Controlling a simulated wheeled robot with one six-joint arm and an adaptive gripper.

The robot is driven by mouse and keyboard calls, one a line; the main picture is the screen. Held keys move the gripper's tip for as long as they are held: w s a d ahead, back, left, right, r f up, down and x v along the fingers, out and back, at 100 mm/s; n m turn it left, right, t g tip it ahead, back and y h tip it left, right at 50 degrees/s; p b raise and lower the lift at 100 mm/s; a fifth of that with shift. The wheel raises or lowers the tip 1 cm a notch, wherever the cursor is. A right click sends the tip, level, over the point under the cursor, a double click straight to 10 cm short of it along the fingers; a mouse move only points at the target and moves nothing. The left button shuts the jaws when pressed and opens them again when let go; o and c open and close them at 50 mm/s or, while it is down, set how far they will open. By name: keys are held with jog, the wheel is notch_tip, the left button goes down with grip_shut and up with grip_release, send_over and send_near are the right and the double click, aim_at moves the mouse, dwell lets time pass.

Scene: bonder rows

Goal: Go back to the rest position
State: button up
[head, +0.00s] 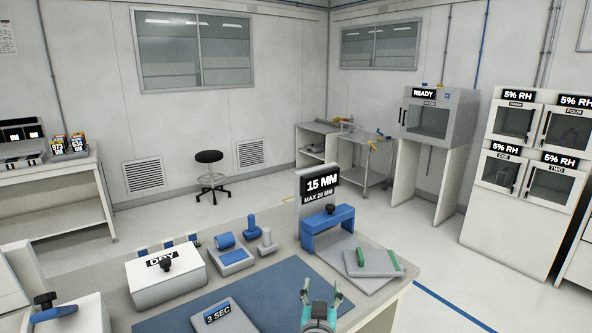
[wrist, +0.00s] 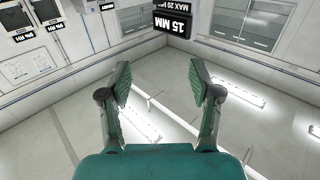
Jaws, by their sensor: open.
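My gripper (head: 319,301) shows at the bottom of the head view, above the front part of the workbench. In the wrist view its two green fingers (wrist: 160,85) stand wide apart with nothing between them. The workbench (head: 375,296) lies under and around the gripper in the head view.
The bench holds a blue mat (head: 282,292), a white DRY box (head: 165,280), a 3 SEC pad (head: 225,318), a blue arch (head: 327,228) with a 15 MM sign (head: 321,183), and a grey plate (head: 371,263) with a green bar (head: 391,259). Open floor and a stool (head: 210,158) lie beyond.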

jog(key=s+d+f+n+g+y, duration=0.15)
jog(key=s+d+f, duration=0.25)
jog(key=s+f, duration=0.75)
jog(key=s+d+f+n+g+y, duration=0.15)
jog(key=s+d+f, duration=0.25)
jog(key=s+f, duration=0.75)
jog(key=s+d+r, duration=0.1)
jog(key=s+r, duration=0.2)
jog(key=s, duration=0.7)
jog(key=s+d+r+m, duration=0.1)
jog(key=s+r, duration=0.3)
jog(key=s, duration=0.7)
jog(key=s+d+r, duration=0.2)
jog(key=s+r, duration=0.2)
jog(key=s, duration=0.7)
jog(key=shift+s+d, duration=0.15)
jog(key=shift+s, duration=0.1)
jog(key=shift+r, duration=0.1)
